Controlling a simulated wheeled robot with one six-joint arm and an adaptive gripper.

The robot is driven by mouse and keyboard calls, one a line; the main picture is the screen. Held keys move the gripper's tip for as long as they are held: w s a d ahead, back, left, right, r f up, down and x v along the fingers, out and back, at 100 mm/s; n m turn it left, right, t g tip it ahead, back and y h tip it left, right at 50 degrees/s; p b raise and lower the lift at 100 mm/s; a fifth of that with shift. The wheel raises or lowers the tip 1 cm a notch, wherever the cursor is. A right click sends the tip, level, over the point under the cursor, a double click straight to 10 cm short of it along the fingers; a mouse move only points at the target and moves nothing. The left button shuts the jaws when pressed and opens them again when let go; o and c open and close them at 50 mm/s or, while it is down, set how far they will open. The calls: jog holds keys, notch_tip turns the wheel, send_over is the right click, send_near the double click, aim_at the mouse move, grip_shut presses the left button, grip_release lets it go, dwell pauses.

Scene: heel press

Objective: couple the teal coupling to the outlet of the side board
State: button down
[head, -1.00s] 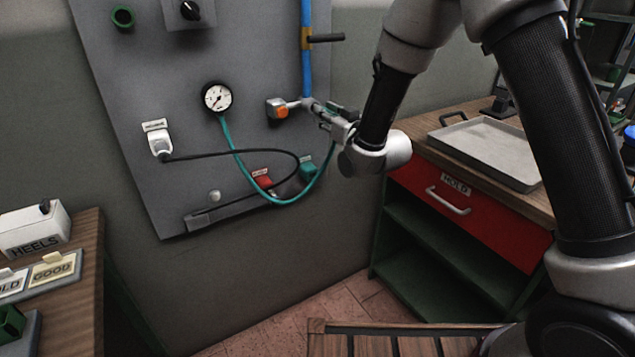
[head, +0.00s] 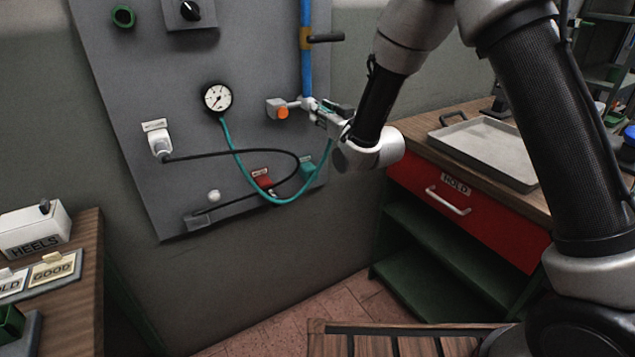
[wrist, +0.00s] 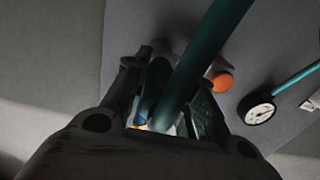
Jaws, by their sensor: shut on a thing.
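My gripper (head: 318,108) is at the right part of the grey side board (head: 190,60), shut on the end of a teal hose (head: 232,150). The hose loops from the gauge down and up to my gripper; it also runs between the fingers in the wrist view (wrist: 205,65). The teal coupling itself is mostly hidden by the fingers. A grey fitting (head: 272,106) with an orange button (head: 283,113), apparently the outlet, is just left of the fingertips. The orange button also shows in the wrist view (wrist: 223,81). I cannot tell whether coupling and outlet touch.
A round gauge (head: 217,98), a black cable (head: 225,154), and red (head: 263,180) and teal (head: 309,168) holders are on the board. A blue pipe (head: 306,70) with a valve handle (head: 327,38) runs above my gripper. A red-drawer bench (head: 480,205) stands to the right.

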jog(key=shift+w+a, duration=0.2)
jog(key=shift+w, duration=0.15)
jog(key=c, duration=1.1)
grip_release()
